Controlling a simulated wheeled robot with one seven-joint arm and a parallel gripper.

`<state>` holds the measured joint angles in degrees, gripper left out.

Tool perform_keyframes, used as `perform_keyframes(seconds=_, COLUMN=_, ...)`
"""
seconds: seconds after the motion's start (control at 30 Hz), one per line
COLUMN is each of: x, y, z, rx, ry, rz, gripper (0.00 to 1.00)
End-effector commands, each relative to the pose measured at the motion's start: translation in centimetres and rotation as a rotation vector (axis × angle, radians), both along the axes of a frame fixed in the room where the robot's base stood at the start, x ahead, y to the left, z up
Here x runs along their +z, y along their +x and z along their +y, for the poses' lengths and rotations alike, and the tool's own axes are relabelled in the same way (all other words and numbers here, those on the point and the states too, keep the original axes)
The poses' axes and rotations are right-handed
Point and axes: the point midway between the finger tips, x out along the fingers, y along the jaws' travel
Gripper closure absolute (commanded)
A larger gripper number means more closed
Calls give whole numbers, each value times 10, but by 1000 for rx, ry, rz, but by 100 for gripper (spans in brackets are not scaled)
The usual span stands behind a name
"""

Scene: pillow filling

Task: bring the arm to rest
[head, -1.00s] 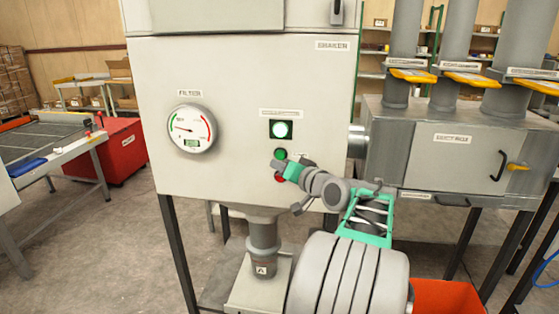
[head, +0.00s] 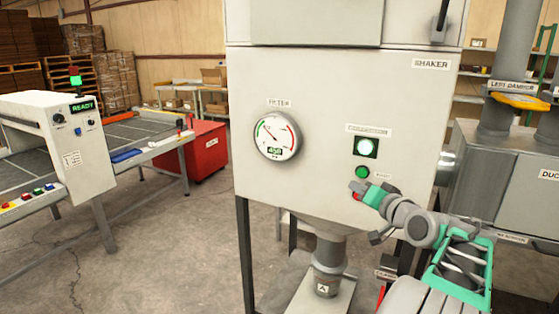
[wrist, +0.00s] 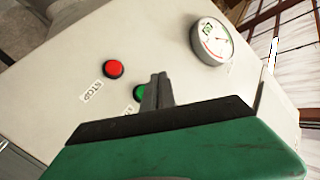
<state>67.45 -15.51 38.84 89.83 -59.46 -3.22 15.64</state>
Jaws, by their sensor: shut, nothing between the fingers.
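My gripper (head: 357,188) is at the end of my arm, in front of the shaker cabinet's button panel in the head view. Its fingers are closed together and empty. In the wrist view my gripper (wrist: 160,80) points at the panel, its fingers overlapping part of the green button (wrist: 139,93). The red button (wrist: 114,69), by a STOP label, is clear of the fingers there. In the head view the green button (head: 362,172) shows just above the gripper, and the red one is mostly hidden behind it. I cannot tell whether the fingers touch the panel.
A machine with a READY display (head: 83,106) stands at left, a red box (head: 204,150) behind. Grey ducting (head: 490,160) is at right. Floor between is open.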

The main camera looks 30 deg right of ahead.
Motion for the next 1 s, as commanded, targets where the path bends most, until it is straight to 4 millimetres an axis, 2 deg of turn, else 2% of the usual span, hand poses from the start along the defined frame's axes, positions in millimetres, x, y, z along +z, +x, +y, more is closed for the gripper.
perform_keyframes(seconds=0.07, x=-21, y=-4, z=4, rx=25, ry=-30, rz=89, gripper=100)
perform_keyframes(seconds=0.17, x=-80, y=-24, z=-9, rx=1, ry=-37, rz=298, gripper=100)
perform_keyframes(seconds=0.2, x=-109, y=-37, z=-11, rx=-11, ry=-16, rz=384, gripper=100)
perform_keyframes(seconds=0.3, x=-169, y=-76, z=-10, rx=-42, ry=42, rz=587, gripper=100)
perform_keyframes(seconds=0.4, x=-212, y=-119, z=-1, rx=-72, ry=105, rz=763, gripper=100)
perform_keyframes(seconds=0.5, x=-240, y=-162, z=17, rx=-95, ry=166, rz=923, gripper=100)
perform_keyframes(seconds=0.57, x=-253, y=-184, z=37, rx=-94, ry=195, rz=1019, gripper=100)
perform_keyframes(seconds=0.63, x=-262, y=-205, z=66, rx=-82, ry=216, rz=1127, gripper=100)
perform_keyframes(seconds=0.77, x=-264, y=-227, z=129, rx=-29, ry=188, rz=1292, gripper=100)
perform_keyframes(seconds=0.87, x=-258, y=-226, z=169, rx=25, ry=100, rz=1338, gripper=100)
perform_keyframes(seconds=0.97, x=-246, y=-208, z=212, rx=129, ry=-48, rz=1315, gripper=100)
perform_keyframes(seconds=1.0, x=-238, y=-197, z=233, rx=193, ry=-119, rz=1289, gripper=100)
